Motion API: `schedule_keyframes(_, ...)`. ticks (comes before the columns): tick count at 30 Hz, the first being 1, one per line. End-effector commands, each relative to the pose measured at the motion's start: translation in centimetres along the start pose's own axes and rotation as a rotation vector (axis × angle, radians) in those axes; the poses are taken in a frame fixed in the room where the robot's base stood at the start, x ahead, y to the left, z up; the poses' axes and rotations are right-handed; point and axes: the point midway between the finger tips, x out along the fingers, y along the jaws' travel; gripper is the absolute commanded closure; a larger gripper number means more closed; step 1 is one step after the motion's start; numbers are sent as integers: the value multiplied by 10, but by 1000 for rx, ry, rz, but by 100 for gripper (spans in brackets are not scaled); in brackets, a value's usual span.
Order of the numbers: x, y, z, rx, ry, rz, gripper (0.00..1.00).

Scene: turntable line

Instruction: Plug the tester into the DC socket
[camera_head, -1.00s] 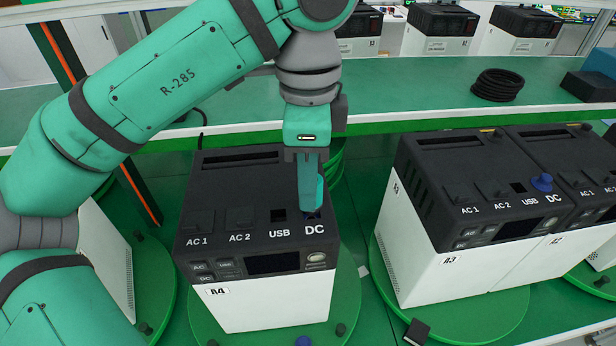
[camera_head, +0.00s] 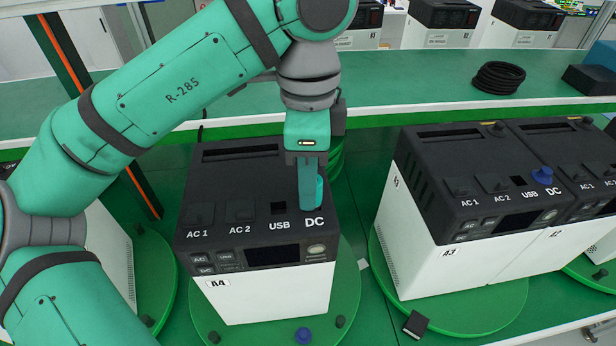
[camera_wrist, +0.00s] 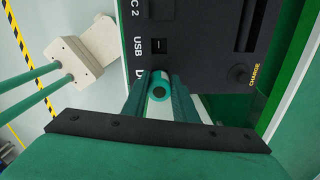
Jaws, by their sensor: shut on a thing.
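The power station A4 (camera_head: 258,298) stands upright on a green turntable, with AC 1, AC 2, USB and DC labels on its black top. My gripper (camera_head: 311,203) is over the DC position at the right of that top. It is shut on the teal cylindrical tester (camera_head: 319,190), which also shows between the fingers in the wrist view (camera_wrist: 159,88). The tester's lower end is at the DC socket, which is hidden behind it and the fingers. I cannot tell how deep the tester sits. The USB socket (camera_head: 278,208) beside it is open.
Station A3 (camera_head: 445,275), with a blue plug (camera_head: 542,176) at its DC place, stands to the right. A green shelf (camera_head: 420,92) behind carries a black cable coil (camera_head: 498,77). A blue cap (camera_head: 303,336) sits on the turntable rim (camera_head: 349,300).

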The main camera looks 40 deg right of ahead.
Motion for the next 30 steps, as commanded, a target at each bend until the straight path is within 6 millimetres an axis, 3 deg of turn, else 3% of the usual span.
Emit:
schedule_keyframes(5,3,0,0,0,0,0,99)
schedule_keyframes(6,4,0,0,0,0,0,72)
schedule_keyframes(9,3,0,0,0,0,0,52)
schedule_keyframes(20,-1,0,0,0,-1,-1,52)
schedule_keyframes(30,-53,0,0,-3,-1,-2,52)
